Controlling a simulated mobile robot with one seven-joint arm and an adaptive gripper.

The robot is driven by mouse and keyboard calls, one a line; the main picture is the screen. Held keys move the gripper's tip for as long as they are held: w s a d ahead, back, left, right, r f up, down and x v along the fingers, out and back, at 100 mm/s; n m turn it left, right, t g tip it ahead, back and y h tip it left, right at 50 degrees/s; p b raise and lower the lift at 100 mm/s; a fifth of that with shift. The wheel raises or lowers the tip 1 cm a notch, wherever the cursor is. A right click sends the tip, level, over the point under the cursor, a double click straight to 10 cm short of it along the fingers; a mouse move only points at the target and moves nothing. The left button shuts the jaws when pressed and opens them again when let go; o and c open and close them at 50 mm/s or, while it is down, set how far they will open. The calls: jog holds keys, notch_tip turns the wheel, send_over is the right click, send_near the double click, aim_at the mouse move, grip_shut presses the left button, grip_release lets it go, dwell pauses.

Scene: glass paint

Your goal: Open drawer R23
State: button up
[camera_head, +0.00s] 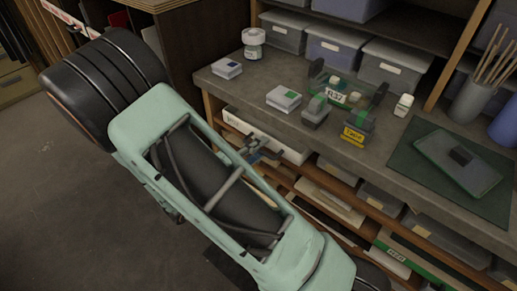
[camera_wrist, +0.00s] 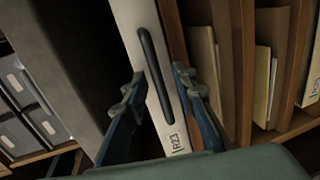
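Drawer R23 shows in the wrist view as a white front (camera_wrist: 134,27) with a long dark slot handle and a label reading R23. In the head view the white drawer front (camera_head: 290,153) lies just under the worktop edge, partly hidden by my arm and gripper. My gripper (camera_wrist: 160,86) is open, with its two blue-grey fingers apart on either side of the slot in the wrist view. In the head view my gripper (camera_head: 262,150) is at the drawer front. Whether the fingers touch the front, I cannot tell.
The worktop (camera_head: 243,96) overhangs right above the drawer. Open shelves with papers and grey boxes (camera_head: 380,200) lie below it. On the worktop stand a white jar (camera_head: 253,47), small boxes, a green mat (camera_head: 408,160) and a brush pot (camera_head: 471,103). The floor at left is clear.

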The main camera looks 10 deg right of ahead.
grip_shut()
dwell(0.5)
